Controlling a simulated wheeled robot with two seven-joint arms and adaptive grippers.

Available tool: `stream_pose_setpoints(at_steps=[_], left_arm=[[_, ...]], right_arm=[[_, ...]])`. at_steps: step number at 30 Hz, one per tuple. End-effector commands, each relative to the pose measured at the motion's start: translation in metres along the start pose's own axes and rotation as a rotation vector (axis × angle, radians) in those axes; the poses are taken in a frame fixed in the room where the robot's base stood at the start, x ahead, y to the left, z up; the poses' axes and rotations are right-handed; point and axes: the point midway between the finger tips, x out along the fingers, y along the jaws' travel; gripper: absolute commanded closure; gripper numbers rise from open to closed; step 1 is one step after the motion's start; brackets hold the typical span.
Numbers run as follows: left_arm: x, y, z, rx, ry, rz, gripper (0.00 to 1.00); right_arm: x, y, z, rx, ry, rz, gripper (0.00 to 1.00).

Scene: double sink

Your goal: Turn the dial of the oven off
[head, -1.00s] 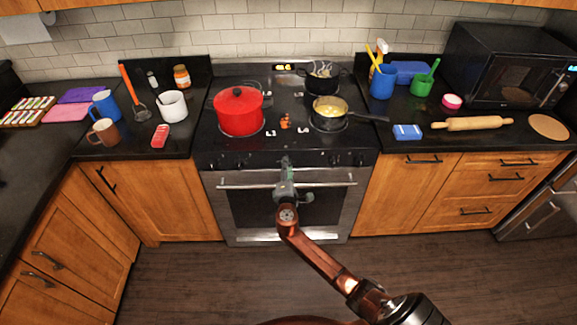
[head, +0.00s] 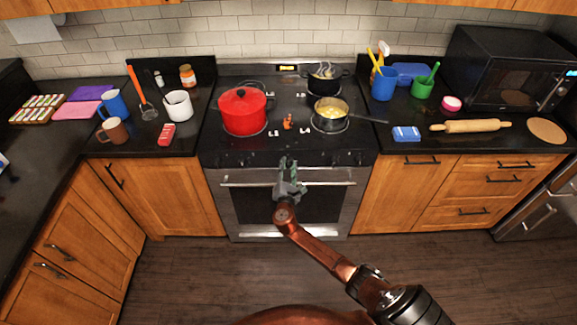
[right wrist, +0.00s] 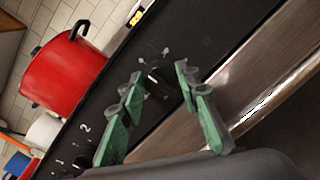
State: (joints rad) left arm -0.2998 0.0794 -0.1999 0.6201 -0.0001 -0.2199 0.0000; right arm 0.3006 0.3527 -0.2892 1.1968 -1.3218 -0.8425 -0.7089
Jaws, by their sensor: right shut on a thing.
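The oven (head: 334,182) stands in the middle of the counter run, with a dark front panel of knobs above its steel handle. My right gripper (head: 288,162) is at the middle of this panel. In the right wrist view its two green fingers (right wrist: 160,83) are on either side of a dark dial (right wrist: 160,80), shut on it. The fingers partly cover the dial, and its exact pointer angle is hard to tell. In the head view the gripper hides this dial. My left gripper is not in view.
A red pot (head: 243,111) and a pan of yellow food (head: 331,115) sit on the cooktop, with another pot (head: 324,78) behind. The oven handle (head: 240,184) runs just below the panel. Several more knobs line the panel. The floor in front is clear.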

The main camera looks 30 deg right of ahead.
Motion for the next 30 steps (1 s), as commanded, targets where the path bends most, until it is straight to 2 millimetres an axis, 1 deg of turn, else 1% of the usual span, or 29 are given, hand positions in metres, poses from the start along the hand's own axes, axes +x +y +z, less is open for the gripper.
stream_pose_setpoints(at_steps=[1,15,16,23,30], left_arm=[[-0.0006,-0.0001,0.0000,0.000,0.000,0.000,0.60],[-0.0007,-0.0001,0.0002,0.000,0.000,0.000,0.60],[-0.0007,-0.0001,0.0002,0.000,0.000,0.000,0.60],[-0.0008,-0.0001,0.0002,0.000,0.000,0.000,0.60],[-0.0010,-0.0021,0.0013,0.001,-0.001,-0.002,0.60]], right_arm=[[-0.0009,0.0032,-0.0019,-0.006,0.004,0.006,0.94],[-0.0012,0.0027,-0.0027,-0.017,0.004,0.006,0.94],[-0.0012,0.0027,-0.0027,-0.017,0.004,0.006,0.68],[-0.0006,0.0005,-0.0009,-0.016,0.001,0.002,0.52],[-0.0005,-0.0005,-0.0001,-0.016,0.000,0.000,0.52]])
